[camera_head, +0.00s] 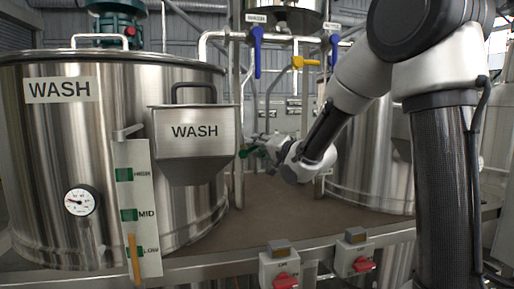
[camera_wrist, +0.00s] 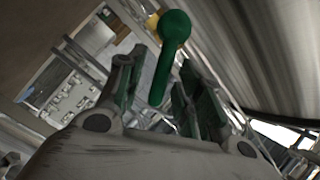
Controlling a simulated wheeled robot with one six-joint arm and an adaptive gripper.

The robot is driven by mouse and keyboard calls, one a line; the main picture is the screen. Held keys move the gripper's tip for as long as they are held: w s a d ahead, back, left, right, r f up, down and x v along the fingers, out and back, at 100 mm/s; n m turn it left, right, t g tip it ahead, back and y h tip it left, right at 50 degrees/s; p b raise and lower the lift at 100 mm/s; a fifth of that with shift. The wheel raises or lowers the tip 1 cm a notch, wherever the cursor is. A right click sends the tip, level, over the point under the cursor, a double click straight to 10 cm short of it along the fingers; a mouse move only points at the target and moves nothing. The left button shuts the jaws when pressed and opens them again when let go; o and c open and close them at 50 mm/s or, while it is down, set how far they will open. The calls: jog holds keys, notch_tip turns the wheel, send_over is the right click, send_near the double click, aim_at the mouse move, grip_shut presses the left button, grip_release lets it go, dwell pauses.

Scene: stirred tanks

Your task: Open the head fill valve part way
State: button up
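A green lever handle (camera_wrist: 170,50) with a round end stands between the fingers of my gripper (camera_wrist: 160,95) in the wrist view. The fingers are apart, with a gap on each side of the handle. In the head view my gripper (camera_head: 256,147) is beside the WASH hopper, with a bit of green at its tip. Two blue lever handles (camera_head: 257,52) (camera_head: 334,50) hang down from the pipe, and a yellow lever (camera_head: 305,62) lies level below it. The small labels above the blue levers are too small to read, so I cannot tell which is the head fill valve.
A steel WASH tank (camera_head: 110,150) with a WASH hopper (camera_head: 190,150) and a level gauge strip (camera_head: 137,205) stands at left. Another steel tank (camera_head: 370,160) is behind my arm. Two boxes with red switches (camera_head: 279,268) (camera_head: 354,254) sit on the front rail.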

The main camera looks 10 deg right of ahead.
jog(key=v, duration=0.6)
jog(key=shift+s, duration=0.4)
